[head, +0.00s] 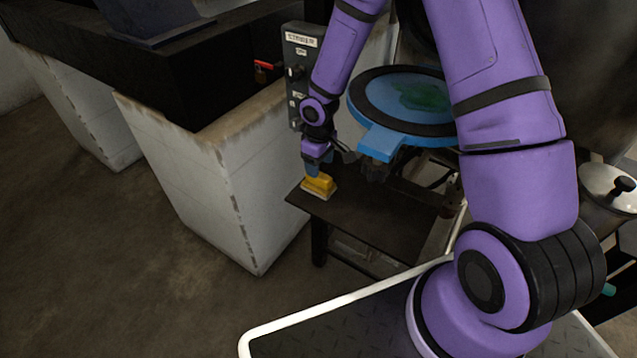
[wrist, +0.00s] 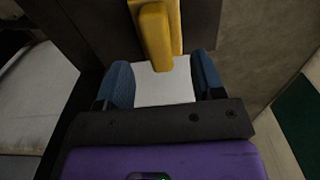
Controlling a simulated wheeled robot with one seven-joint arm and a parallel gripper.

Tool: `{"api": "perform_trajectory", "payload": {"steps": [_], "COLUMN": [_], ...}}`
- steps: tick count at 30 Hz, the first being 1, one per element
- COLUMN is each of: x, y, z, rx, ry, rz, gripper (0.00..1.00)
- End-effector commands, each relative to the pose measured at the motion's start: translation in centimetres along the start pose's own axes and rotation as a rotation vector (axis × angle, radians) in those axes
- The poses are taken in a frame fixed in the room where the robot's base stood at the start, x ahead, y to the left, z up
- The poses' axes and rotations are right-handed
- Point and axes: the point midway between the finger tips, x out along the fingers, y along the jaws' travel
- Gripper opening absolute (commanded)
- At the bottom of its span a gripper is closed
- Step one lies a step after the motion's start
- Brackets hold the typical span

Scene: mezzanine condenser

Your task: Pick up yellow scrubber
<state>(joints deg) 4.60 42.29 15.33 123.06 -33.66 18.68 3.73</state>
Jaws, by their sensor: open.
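The yellow scrubber (head: 319,186) lies on a small dark table (head: 365,222), near its left corner. It has a yellow body with a raised handle and a pale base. In the wrist view the scrubber (wrist: 156,35) shows at top center, and its white base reaches down between my blue fingertips. My gripper (head: 317,165) is directly above the scrubber in the head view. In the wrist view my gripper (wrist: 163,85) is open, with one finger on each side of the scrubber's white part. I cannot tell whether either finger touches it.
A round blue-rimmed disc (head: 381,142) with a green patch sits close right of my gripper. A grey control box (head: 299,70) stands behind it. A white block wall (head: 205,190) is left of the table. A lidded pot (head: 607,200) is at far right.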

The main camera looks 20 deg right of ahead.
Motion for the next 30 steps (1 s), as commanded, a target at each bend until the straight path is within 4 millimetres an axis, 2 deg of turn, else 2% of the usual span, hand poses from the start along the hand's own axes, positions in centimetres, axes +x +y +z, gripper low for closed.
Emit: {"api": "perform_trajectory", "payload": {"steps": [5, 15, 24, 25, 30], "x": [1.1, 5.1, 5.6, 5.6, 5.6], "y": [0.1, 0.3, 0.3, 0.3, 0.3], "z": [-0.1, -0.4, -0.4, -0.4, -0.4], "rx": [-0.001, -0.001, 0.000, 0.000, 0.000], "ry": [0.000, 0.000, 0.001, 0.001, 0.001], "rz": [0.000, 0.000, 0.001, 0.001, 0.001], "gripper": [0.62, 0.62, 0.62, 0.59, 0.20]}}
